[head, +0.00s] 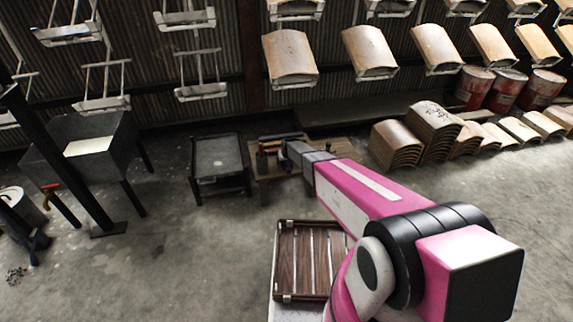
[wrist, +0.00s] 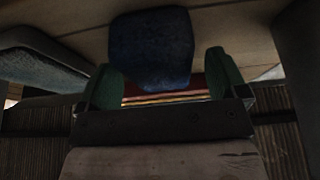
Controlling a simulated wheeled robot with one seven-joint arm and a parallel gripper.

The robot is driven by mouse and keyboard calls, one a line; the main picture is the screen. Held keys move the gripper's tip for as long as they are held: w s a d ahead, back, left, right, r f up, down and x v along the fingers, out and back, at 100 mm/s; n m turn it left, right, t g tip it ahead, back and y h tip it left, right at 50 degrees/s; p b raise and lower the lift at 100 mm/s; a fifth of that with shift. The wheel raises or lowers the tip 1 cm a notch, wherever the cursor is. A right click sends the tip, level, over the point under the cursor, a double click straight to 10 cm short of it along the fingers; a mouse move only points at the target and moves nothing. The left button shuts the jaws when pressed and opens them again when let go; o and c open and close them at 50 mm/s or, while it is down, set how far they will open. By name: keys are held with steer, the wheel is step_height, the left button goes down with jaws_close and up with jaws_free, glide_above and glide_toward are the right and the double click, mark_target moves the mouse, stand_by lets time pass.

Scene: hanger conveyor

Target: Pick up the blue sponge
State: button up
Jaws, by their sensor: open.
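A dark blue block, which looks like the blue sponge (wrist: 150,48), is at the upper middle of the wrist view. My gripper (wrist: 163,75) is open, with one green-padded finger on either side of the blue block's lower part. I cannot tell whether the pads touch it. In the head view my gripper (head: 279,148) is over a low wooden table (head: 266,192). The sponge cannot be made out in the head view.
A red striped item (wrist: 168,92) shows behind the fingers, and a grey-blue block (wrist: 40,62) is at left. A dark cart (head: 219,165) stands left of the table. Stacked curved tiles (head: 432,127) are to the right. A slatted wooden tray (head: 305,262) is in front.

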steer(key=shift+w+f, duration=0.1)
steer(key=shift+f, duration=0.2)
steer(key=c, duration=1)
steer(key=shift+r, duration=0.1)
step_height(320, 180, up, 10)
steer(key=shift+o, duration=0.3)
